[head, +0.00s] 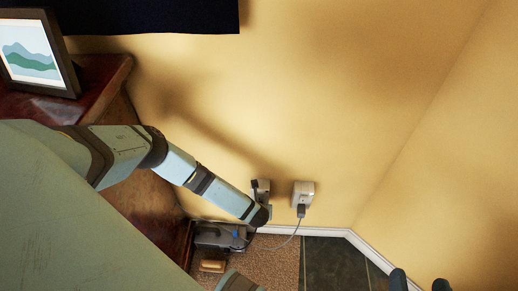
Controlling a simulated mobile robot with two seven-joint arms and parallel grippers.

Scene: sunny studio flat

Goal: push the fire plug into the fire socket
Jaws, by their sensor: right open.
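I cannot tell whether this plug is fully in. No label shows which is the fire's. My right gripper (420,284) shows only as two separated fingertips at the bottom right edge, open, well below and right of the sockets.
A grey device (215,236) with a blue cord lies low by the wall, near a small wooden block (212,265). A dark red wooden cabinet (108,82) with a framed picture (38,55) stands at left. Brown carpet (280,262) meets dark tiles (335,262). The wall right of the sockets is clear.

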